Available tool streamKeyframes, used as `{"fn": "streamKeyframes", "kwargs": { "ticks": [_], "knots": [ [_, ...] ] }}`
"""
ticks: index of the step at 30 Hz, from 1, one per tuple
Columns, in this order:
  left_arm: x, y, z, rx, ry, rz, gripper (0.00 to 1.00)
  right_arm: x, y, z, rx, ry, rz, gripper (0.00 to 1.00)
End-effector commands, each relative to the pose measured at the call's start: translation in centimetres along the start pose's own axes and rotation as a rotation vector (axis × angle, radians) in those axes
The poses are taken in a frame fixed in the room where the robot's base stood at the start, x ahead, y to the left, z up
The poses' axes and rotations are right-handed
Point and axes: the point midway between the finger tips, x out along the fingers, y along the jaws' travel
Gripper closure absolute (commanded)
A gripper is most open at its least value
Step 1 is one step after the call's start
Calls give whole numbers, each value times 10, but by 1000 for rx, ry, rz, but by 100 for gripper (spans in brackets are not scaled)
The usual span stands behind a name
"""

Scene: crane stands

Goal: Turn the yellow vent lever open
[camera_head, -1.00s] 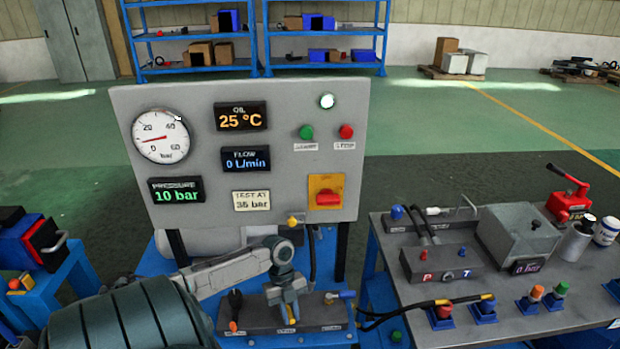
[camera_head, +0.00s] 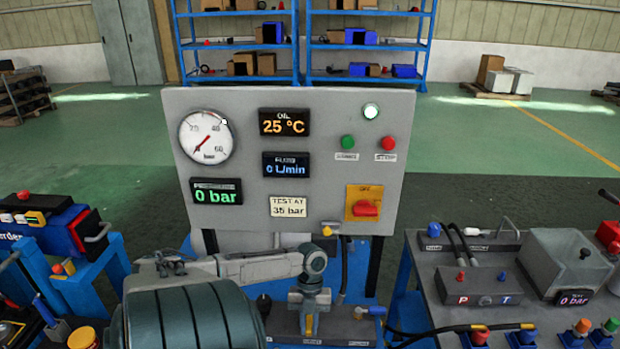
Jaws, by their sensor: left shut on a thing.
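The control board (camera_head: 230,245) stands upright in front of me, with a pressure gauge (camera_head: 206,137) near zero and a display (camera_head: 216,192) reading 0 bar. Below it is a dark valve block (camera_head: 345,328). My left gripper (camera_head: 310,303) comes in from the left, points down over this block and is shut. The yellow vent lever (camera_head: 309,325) shows as a narrow strip just under the fingers, which are closed on it. The fingers hide most of the lever, so its exact angle is hard to tell. My right gripper is not in view.
A bench at right (camera_head: 430,270) carries a hose block (camera_head: 478,286), a grey tank (camera_head: 562,262) and several coloured couplings. A blue stand (camera_head: 75,265) is at left. A black hose (camera_head: 440,331) runs between block and bench. Blue shelves (camera_head: 300,45) stand far behind.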

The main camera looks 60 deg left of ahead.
Motion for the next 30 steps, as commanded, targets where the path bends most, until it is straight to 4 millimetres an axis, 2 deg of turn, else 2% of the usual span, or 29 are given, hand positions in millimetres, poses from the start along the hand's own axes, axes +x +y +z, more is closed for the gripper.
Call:
{"fn": "streamKeyframes", "kwargs": {
  "ticks": [5,6,8,9,18,23,28,30],
  "knots": [
    [0,0,0,1,-2,2,100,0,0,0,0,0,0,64],
    [0,0,0,1,-2,2,74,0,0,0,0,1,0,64],
    [0,0,0,1,-1,2,62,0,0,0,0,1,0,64],
    [0,0,0,1,-1,2,60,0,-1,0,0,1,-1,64],
    [-1,0,0,0,-2,2,60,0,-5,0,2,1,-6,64],
    [-12,1,-4,1,-4,4,60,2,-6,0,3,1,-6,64],
    [-36,2,-13,3,-5,8,60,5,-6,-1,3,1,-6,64],
    [-26,2,-34,6,1,7,60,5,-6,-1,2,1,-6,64]
  ]
}}
